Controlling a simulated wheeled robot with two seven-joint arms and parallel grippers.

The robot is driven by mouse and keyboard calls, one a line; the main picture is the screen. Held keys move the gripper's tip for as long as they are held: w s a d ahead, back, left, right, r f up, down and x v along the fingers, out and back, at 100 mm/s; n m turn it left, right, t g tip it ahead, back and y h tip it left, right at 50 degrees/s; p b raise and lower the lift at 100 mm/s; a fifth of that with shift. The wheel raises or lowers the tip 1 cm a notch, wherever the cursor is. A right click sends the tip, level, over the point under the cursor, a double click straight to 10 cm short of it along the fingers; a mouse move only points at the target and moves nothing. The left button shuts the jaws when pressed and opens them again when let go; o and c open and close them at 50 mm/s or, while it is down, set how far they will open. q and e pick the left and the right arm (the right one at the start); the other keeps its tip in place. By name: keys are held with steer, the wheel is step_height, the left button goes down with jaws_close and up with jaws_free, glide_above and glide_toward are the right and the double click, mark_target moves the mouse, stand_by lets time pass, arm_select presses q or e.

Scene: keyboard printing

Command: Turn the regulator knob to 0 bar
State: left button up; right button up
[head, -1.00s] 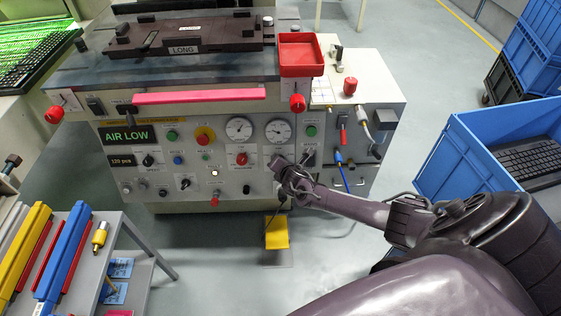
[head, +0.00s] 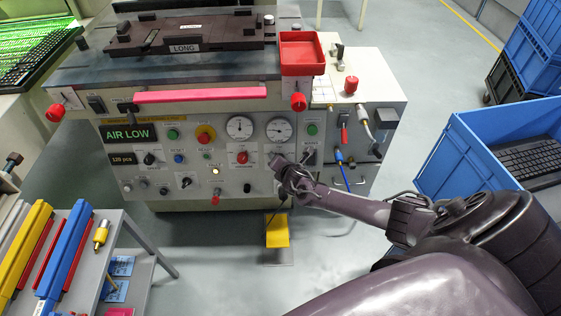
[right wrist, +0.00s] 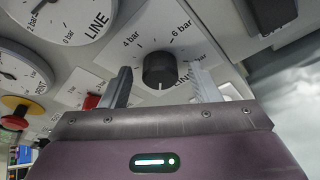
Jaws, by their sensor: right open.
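In the right wrist view the regulator knob (right wrist: 159,70) is black and round, on a white dial plate marked "4 bar" and "6 bar". A small white mark shows at its lower edge. My right gripper (right wrist: 163,82) is open, with one finger to each side of the knob and gaps between. I cannot tell how far the fingers reach along the knob. In the head view my right gripper (head: 277,163) is at the machine's front panel below the right gauge (head: 279,129) and hides the knob. My left gripper is not in view.
A large "LINE" gauge (right wrist: 66,14) and a red knob (right wrist: 92,101) lie close by in the right wrist view. In the head view a red knob (head: 242,157) and a black switch (head: 310,158) flank my right gripper. A yellow pedal (head: 277,230) stands below.

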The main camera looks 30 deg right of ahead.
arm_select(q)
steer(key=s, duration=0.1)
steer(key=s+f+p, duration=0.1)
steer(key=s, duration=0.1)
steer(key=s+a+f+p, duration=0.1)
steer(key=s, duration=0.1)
arm_select(e)
steer(key=v, duration=0.7)
steer(key=shift+s, duration=0.3)
steer(key=shift+a+r, duration=0.1)
steer(key=shift+a, duration=0.05)
